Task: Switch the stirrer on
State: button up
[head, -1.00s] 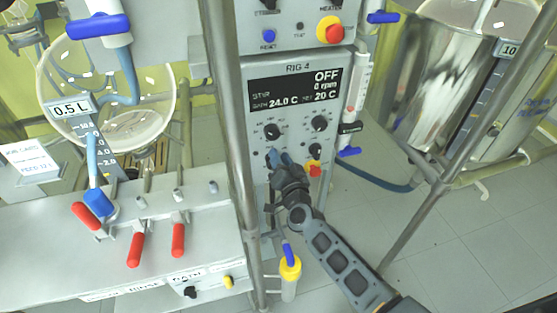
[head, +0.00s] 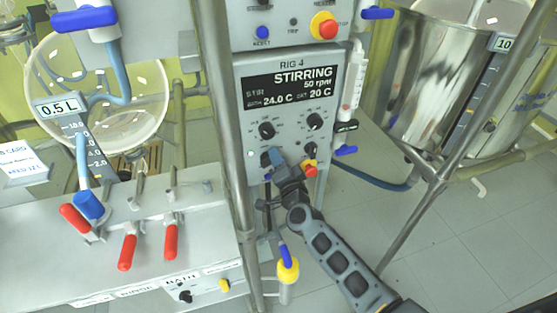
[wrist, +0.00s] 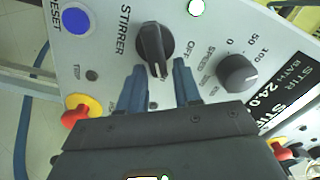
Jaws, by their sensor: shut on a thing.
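The stirrer switch (wrist: 155,48) is a black knob under the word STIRRER in the wrist view. My gripper (wrist: 162,80) has its blue fingers on either side of the knob, shut on it. Its pointer lies between the fingers, turned away from the OFF mark. In the head view my gripper (head: 275,162) is at the lower left of the Rig 4 panel and partly covers the switch. The display (head: 291,84) reads STIRRING, 50 rpm. A small lamp (wrist: 196,7) is lit beside the switch.
The speed knob (wrist: 238,73) is close beside the fingers. A red and yellow button (head: 310,168) is right of my gripper; another (head: 326,26) is above the display. A metal post (head: 224,120) stands left of the panel. Red-handled valves (head: 127,252) are at lower left.

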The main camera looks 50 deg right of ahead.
jog(key=shift+a+f, duration=0.35)
jog(key=shift+f, duration=0.05)
jog(key=o, duration=0.8)
jog(key=shift+c, duration=0.2)
jog(key=shift+d+r, duration=0.1)
jog(key=shift+r, duration=0.15)
jog(key=v, duration=0.7)
jog(key=shift+s+a+p, duration=0.25)
jog(key=shift+s+p, duration=0.05)
jog(key=shift+p, duration=0.05)
